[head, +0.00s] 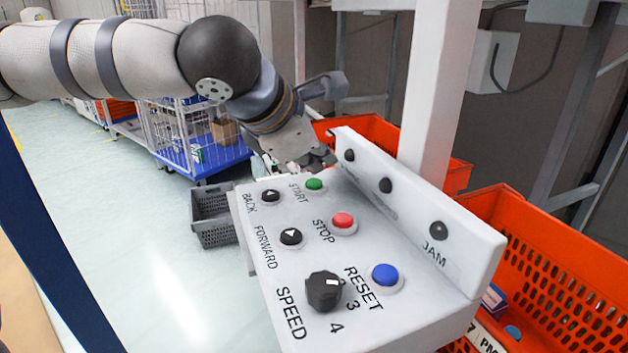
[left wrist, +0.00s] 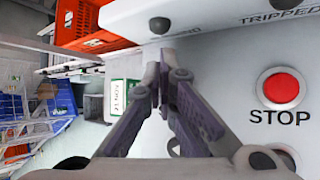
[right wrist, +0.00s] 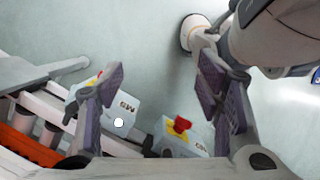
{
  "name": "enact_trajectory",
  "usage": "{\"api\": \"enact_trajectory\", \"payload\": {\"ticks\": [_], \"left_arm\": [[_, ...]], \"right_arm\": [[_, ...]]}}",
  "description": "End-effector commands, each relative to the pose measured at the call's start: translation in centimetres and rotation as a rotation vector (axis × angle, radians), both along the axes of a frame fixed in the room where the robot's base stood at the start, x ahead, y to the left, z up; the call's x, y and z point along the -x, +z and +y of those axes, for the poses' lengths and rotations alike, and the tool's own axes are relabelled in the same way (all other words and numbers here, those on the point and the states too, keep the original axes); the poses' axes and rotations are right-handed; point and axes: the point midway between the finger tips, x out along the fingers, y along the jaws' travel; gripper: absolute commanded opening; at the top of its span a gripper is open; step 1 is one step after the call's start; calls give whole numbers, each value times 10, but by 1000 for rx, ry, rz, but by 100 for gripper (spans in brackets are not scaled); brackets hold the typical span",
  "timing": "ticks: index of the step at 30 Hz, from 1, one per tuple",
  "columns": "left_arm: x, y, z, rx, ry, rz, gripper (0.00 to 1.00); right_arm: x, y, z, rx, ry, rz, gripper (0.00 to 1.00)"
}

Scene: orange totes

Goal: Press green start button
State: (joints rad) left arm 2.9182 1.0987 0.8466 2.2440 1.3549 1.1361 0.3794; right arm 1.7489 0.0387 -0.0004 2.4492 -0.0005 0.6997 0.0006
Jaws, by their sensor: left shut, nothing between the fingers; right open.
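The green start button (head: 315,184) sits at the far end of the white control panel (head: 283,214), beside the word START. My left gripper (head: 322,162) hangs shut and empty just above and behind this button in the head view; I cannot tell whether it touches. In the left wrist view the shut fingertips (left wrist: 167,58) point down the panel, and the green button is not seen there, probably hidden by the fingers. My right gripper (right wrist: 163,85) is open and empty in the right wrist view, above the floor and away from the panel.
A red stop button (head: 343,221), a blue reset button (head: 384,275), black buttons and a black speed knob (head: 324,291) share the panel. A raised ledge with indicator lamps (head: 438,231) runs along its right edge. A grey basket (head: 212,216) is on the left.

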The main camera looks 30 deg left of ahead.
Motion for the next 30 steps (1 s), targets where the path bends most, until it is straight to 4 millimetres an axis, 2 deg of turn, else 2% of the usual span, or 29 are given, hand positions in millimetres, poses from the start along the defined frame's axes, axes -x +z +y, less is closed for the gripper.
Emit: {"api": "enact_trajectory", "payload": {"ticks": [30], "left_arm": [[0, -10, 0, 0, 0, 0, 0]], "right_arm": [[-5, 5, 0, 0, 0, -17, 60]]}}
